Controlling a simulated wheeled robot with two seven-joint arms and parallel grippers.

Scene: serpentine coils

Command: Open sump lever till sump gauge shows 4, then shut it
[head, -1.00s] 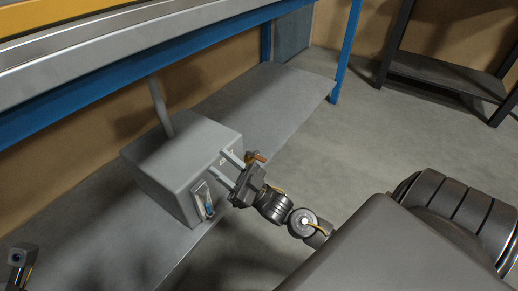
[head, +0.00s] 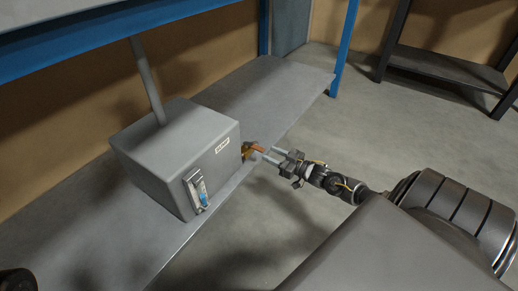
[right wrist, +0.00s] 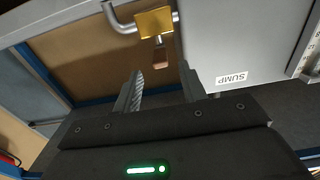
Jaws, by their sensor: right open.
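The grey sump box (head: 165,150) has a SUMP label (head: 222,145), which also shows in the right wrist view (right wrist: 232,78). The sump gauge (head: 197,190) on its front has blue low in the tube; I cannot read its value. The sump lever (head: 252,149) sticks out at the box's right side. In the right wrist view its brass valve (right wrist: 155,22) sits on a pipe, and its brownish handle (right wrist: 161,58) points between my fingers. My right gripper (head: 268,155) is open at the lever's end, with fingers either side in the wrist view (right wrist: 162,88).
The box stands on a grey lower shelf (head: 270,95) under a blue-framed bench (head: 100,42). A grey pipe (head: 147,80) rises from the box's top. A dark shelf unit (head: 445,72) stands at the back right. The floor right of the shelf is clear.

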